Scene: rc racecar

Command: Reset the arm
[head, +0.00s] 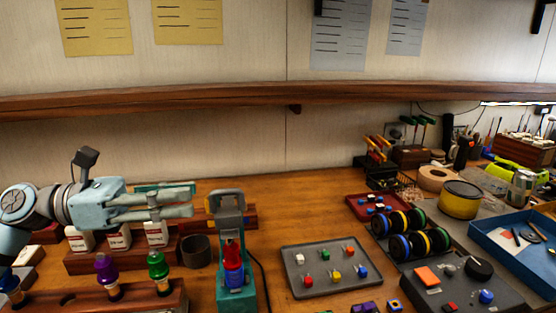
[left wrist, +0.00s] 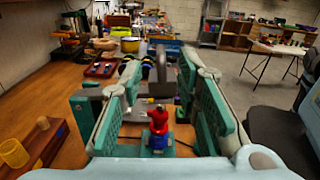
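My left gripper (head: 192,201) reaches in from the left in the head view, above the row of white bottles. In the left wrist view (left wrist: 158,65) its two fingers are spread apart with nothing held between them. Beyond its tips stands a teal stand (head: 237,291) with a grey arch-shaped top, holding a red and blue piece (head: 233,262). The piece also shows between and below the fingers in the left wrist view (left wrist: 158,122), apart from them. My right gripper is in neither view.
White bottles (head: 156,233) stand in a wooden rack under the gripper. Purple and green-topped tools (head: 158,268) stand in a front rack. A grey tray (head: 327,284) of small coloured pieces lies right of the stand. Wheels (head: 405,245), a yellow tin (head: 460,203) and a blue tray are further right.

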